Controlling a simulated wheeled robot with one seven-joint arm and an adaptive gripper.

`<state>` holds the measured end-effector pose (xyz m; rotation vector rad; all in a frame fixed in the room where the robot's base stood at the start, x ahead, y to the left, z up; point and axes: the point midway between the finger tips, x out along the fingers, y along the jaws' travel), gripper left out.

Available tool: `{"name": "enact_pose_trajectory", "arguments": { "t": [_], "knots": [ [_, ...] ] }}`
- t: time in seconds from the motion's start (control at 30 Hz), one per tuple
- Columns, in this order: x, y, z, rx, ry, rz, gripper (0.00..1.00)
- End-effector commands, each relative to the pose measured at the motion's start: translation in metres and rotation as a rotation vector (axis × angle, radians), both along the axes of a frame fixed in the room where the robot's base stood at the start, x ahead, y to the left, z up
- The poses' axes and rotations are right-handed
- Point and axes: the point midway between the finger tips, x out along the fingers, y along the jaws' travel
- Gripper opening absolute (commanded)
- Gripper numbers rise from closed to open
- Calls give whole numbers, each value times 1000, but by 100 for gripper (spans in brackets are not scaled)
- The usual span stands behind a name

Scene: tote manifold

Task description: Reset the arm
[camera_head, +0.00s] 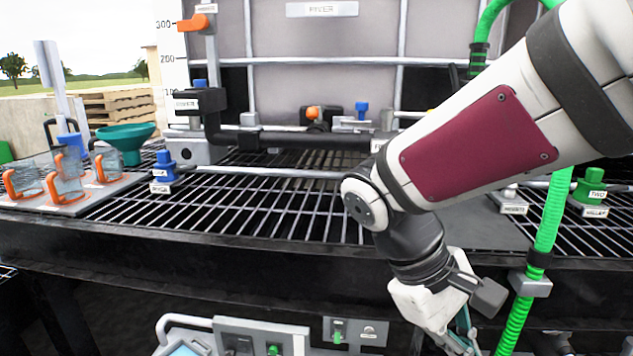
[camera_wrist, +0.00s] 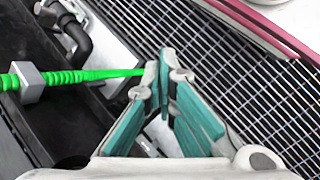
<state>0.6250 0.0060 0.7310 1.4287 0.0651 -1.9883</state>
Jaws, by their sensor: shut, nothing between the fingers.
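My gripper (camera_wrist: 160,85) is shut and empty in the wrist view, its teal-padded fingers meeting at the tips. Behind the fingers in that view lie the dark grating (camera_wrist: 265,95) and a green hose. In the head view my arm reaches in from the upper right and bends down in front of the bench's front edge. My gripper there (camera_head: 468,345) points down at the bottom of the picture, beside the green hose, with its fingertips cut off by the frame edge.
The green ribbed hose (camera_head: 547,225) runs down close to the right of my wrist, through a grey clamp (camera_head: 530,284). A grated bench (camera_head: 270,210) carries pipes, a blue valve (camera_head: 164,168), a green funnel (camera_head: 125,137) and orange-handled jugs (camera_head: 68,175). A control panel (camera_head: 262,328) sits below.

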Motion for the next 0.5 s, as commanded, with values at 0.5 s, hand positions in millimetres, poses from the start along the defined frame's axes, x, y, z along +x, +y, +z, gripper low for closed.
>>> {"name": "enact_pose_trajectory", "arguments": {
  "t": [0.5],
  "knots": [
    [-124, -20, 27, 352, -240, -428, 0]
  ]
}}
